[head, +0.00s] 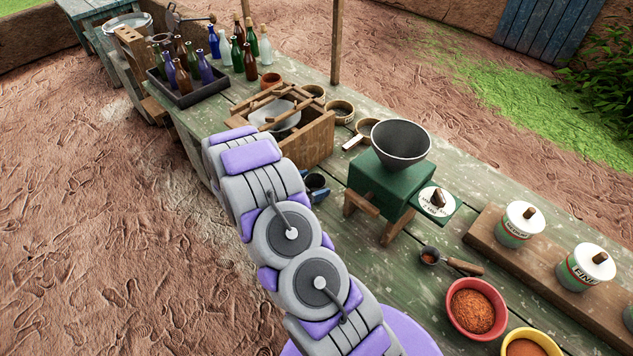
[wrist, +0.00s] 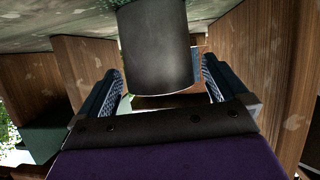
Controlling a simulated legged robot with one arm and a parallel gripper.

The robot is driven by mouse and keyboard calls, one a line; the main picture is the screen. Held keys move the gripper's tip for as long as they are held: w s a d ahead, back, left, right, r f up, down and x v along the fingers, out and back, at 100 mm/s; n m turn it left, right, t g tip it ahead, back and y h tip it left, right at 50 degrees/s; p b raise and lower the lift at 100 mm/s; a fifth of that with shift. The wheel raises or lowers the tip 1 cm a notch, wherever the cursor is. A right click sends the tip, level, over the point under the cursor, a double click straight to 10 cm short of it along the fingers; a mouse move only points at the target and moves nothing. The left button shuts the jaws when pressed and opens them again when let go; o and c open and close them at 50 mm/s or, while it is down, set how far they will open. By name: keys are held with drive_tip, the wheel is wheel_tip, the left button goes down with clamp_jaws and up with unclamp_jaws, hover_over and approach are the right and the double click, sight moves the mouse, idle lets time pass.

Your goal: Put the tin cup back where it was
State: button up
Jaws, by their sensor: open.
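The tin cup (head: 316,181) appears as a small dark round shape on the green plank table, just past the end of my arm. In the wrist view, a dark grey cylinder that looks like the cup (wrist: 157,45) fills the space between the fingers of my gripper (wrist: 160,80). The fingers are open, one on each side, with a visible gap at least on the left. In the head view my arm hides most of the gripper, and only bluish bits show around the cup. The wrist picture seems upside down, with the tabletop along its top edge.
A green grinder with a dark funnel (head: 401,143) stands right of the cup. A wooden box (head: 318,137) holding a pale bowl stands behind it. Bottles in a dark tray (head: 184,95) are farther back. A red bowl (head: 476,309) and lidded tins (head: 586,268) are at right.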

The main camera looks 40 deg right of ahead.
drive_tip(key=p+v, duration=0.2)
drive_tip(key=v, duration=0.7)
drive_tip(key=w+a+r+n+t+y, duration=0.4)
drive_tip(key=w+a+r+t+y, duration=0.35)
drive_tip(key=w+a, duration=0.5)
drive_tip(key=s+a+r+n+t+y, duration=0.15)
drive_tip(key=a+r+n+y, duration=0.45)
drive_tip(key=a+r, duration=0.65)
drive_tip(key=s+a+r+n+g+y, duration=0.2)
drive_tip(key=s+a, duration=0.1)
drive_tip(key=s, duration=0.5)
drive_tip(key=s+a+r+n+g+y, duration=0.2)
drive_tip(key=s+a+n, duration=0.15)
drive_tip(key=s, duration=0.45)
drive_tip(key=s+d+n+g+h, duration=0.1)
drive_tip(key=s+d, duration=0.4)
drive_tip(key=s, duration=0.9)
drive_tip(key=s+d+n+g+h, duration=0.1)
drive_tip(key=s+d+g+h, duration=0.2)
drive_tip(key=s, duration=1.1)
drive_tip(key=d+g, duration=0.2)
drive_tip(key=d, duration=0.1)
drive_tip(key=shift+r+g, duration=0.3)
drive_tip(key=shift+g, duration=0.1)
